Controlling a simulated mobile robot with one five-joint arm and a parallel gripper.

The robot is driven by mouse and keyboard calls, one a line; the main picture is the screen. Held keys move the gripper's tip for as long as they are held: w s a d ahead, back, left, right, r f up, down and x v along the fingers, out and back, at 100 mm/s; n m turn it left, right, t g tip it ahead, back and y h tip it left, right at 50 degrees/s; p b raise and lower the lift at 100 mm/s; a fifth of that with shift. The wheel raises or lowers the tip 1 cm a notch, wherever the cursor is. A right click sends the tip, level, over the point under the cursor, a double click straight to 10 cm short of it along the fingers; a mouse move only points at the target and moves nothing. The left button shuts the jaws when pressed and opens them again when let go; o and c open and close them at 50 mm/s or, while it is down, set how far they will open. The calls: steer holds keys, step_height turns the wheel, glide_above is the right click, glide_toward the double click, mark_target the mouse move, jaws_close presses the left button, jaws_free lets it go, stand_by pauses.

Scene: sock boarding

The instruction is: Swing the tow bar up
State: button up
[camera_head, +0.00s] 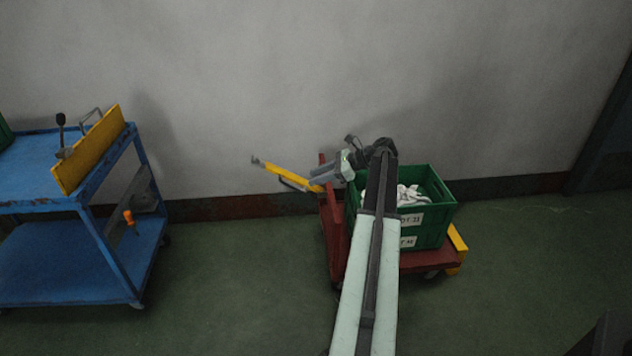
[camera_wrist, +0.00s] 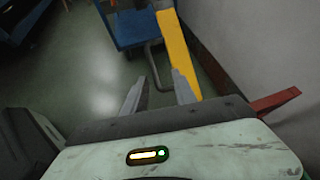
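The yellow tow bar (camera_head: 285,176) sticks out to the left from the red cart (camera_head: 335,235) and is tilted, its far end higher. It also shows in the wrist view (camera_wrist: 178,55), running away from me beside and beyond the right finger. A thin grey loop handle (camera_wrist: 151,72) hangs from its side, in line with the gap between the fingers. My gripper (camera_wrist: 158,77) is open, with nothing clamped between its fingers. In the head view my gripper (camera_head: 316,178) is at the bar's cart end. Whether a finger touches the bar, I cannot tell.
A blue trolley (camera_head: 60,200) with a yellow board (camera_head: 90,150) stands at the left. The grey wall (camera_head: 260,80) is close behind the cart. The green floor between trolley and cart is clear.

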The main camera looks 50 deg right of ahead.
steer(key=shift+a, duration=0.15)
steer(key=p+v, duration=0.3)
steer(key=v, duration=0.5)
steer(key=shift+p, duration=0.35)
steer(key=shift+f, duration=0.1)
